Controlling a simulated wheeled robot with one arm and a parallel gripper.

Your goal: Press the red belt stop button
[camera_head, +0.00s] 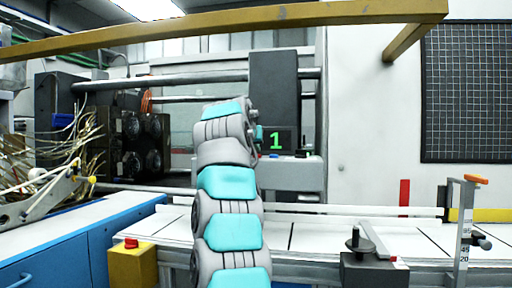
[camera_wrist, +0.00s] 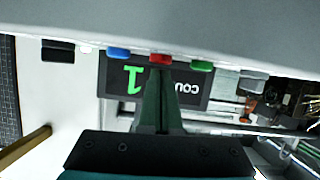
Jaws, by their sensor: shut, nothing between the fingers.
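Two red buttons show, and no label tells which is the belt stop. One (camera_head: 131,243) sits on a yellow box (camera_head: 133,265) at the front left of the conveyor in the head view. The other (camera_wrist: 159,58) is between a blue button (camera_wrist: 118,54) and a green button (camera_wrist: 201,66) beside the counter display in the wrist view. My gripper (camera_wrist: 160,68) is shut and empty, its fingertips right at this second red button; I cannot tell whether they touch. In the head view my arm mostly hides the gripper near the counter.
The counter display (camera_head: 275,141) reads 1. A yellow rail (camera_head: 230,22) crosses above my arm. The white conveyor (camera_head: 320,238) runs below, with a black-knobbed block (camera_head: 372,270) and an upright scale (camera_head: 463,225) at its right. A blue cabinet (camera_head: 60,262) stands at left.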

